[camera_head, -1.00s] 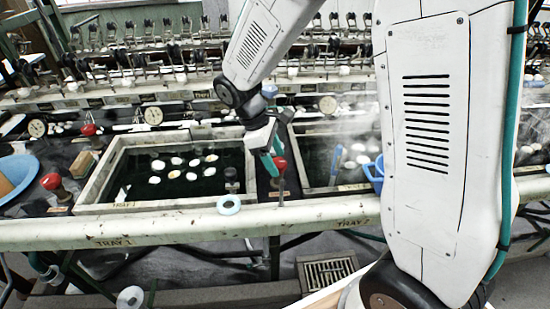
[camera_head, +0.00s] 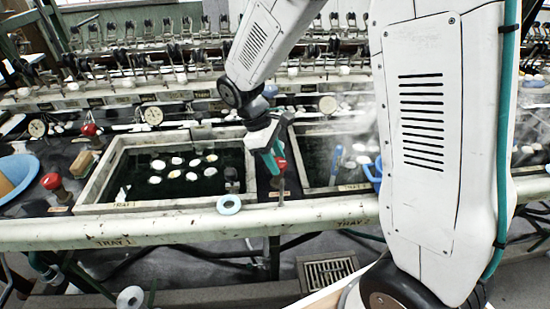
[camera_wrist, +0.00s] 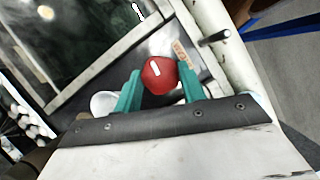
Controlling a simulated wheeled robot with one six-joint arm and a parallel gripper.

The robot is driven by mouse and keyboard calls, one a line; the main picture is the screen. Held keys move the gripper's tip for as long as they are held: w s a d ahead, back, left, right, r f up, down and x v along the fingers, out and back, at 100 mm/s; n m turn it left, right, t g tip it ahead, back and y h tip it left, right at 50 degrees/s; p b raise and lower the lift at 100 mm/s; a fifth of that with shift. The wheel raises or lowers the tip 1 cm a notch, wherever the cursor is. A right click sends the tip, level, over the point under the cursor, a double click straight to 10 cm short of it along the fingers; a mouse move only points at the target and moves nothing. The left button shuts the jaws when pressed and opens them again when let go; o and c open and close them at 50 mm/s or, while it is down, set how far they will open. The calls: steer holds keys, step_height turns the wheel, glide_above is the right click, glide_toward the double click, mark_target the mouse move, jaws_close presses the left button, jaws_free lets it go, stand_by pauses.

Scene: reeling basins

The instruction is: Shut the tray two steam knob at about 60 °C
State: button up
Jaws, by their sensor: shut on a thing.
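The red steam knob (camera_head: 280,165) stands on the dark strip between the two basins, beside the tray two basin (camera_head: 310,188). My gripper (camera_head: 274,160) is at it from above, with its green fingers on either side. In the wrist view the round red knob (camera_wrist: 159,74) sits between the two green fingertips (camera_wrist: 158,84), and the gripper is shut on it. A small label (camera_wrist: 181,51) lies beside the knob. The dial (camera_head: 328,104) behind tray two is too small to read. Faint steam hangs over tray two, partly hidden by my arm.
The tray one basin (camera_head: 90,195) holds several white cocoons. Other red knobs (camera_head: 51,182) stand at the left, one farther back (camera_head: 90,130). A pale blue ring (camera_head: 229,204) lies on the front rail (camera_head: 170,226). A blue basin (camera_head: 18,172) stands far left.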

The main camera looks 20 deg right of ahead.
steer(key=m+y, duration=0.1)
steer(key=m, duration=0.3)
steer(key=shift+w+d+g, duration=0.1)
steer(key=shift+w+g, duration=0.05)
steer(key=shift+g, duration=0.25)
steer(key=shift+d+m+g+y, duration=0.15)
steer(key=shift+m+y, duration=0.25)
steer(key=shift+m, duration=0.55)
steer(key=shift+a+m+g+y, duration=0.15)
steer(key=shift+m+y, duration=0.25)
steer(key=shift+m, duration=0.55)
steer(key=shift+d, duration=0.1)
steer(key=o, duration=1)
steer(key=shift+c, duration=0.2)
steer(key=v, duration=0.8)
